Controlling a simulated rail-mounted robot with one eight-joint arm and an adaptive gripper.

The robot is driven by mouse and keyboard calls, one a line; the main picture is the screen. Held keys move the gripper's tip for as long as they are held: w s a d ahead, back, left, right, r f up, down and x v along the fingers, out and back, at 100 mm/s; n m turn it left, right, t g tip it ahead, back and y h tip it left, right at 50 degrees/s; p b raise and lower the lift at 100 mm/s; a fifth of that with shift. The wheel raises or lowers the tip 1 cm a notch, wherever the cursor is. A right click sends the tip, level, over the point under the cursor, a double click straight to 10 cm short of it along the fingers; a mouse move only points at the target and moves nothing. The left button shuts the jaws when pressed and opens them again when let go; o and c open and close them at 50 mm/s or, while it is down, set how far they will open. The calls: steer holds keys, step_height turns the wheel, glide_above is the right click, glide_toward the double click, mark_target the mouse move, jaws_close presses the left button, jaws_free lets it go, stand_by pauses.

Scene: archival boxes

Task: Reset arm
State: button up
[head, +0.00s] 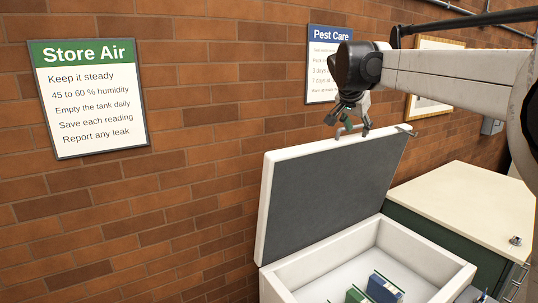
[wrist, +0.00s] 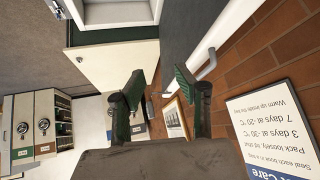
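My gripper (head: 349,124) is above the top edge of the raised lid (head: 330,190) of a white chest. In the wrist view its two green-padded fingers (wrist: 159,82) are apart, with nothing between them. A pale bar handle (wrist: 207,64) lies just right of the right finger, outside the gap; I cannot tell whether they touch. The chest (head: 425,255) stands open, its lid tilted up with a grey inner face. A blue box (head: 385,288) and a green box (head: 357,296) are inside; the chest's lower part is cut off by the frame.
A dark green cabinet with a cream top (head: 465,205) stands right of the chest. The brick wall (head: 200,180) behind carries a Store Air sign (head: 90,95), a Pest Care sign (head: 322,65) and a framed picture (head: 428,100). Drawer units (wrist: 45,125) show at left in the wrist view.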

steer(key=s+a+f+n+y+b, duration=0.15)
steer(key=s+f, duration=0.25)
steer(key=s, duration=0.4)
steer(key=s+f+n+b, duration=0.1)
steer(key=s+f+b, duration=0.1)
steer(key=s+f, duration=0.35)
steer(key=s+a+f+n+y+b, duration=0.1)
steer(key=s+f+n+b, duration=0.15)
steer(key=s, duration=0.75)
steer(key=s+a+f+n+y+b, duration=0.1)
steer(key=s+a+f+n+b, duration=0.1)
steer(key=s+f, duration=0.8)
steer(key=s+a+f+n+y+b, duration=0.1)
steer(key=s+a+f+b, duration=0.1)
steer(key=s+f, duration=0.8)
step_height(320, 180, down, 2)
steer(key=shift+n+b, duration=0.4)
steer(key=shift+b, duration=0.15)
steer(key=shift+d, duration=0.15)
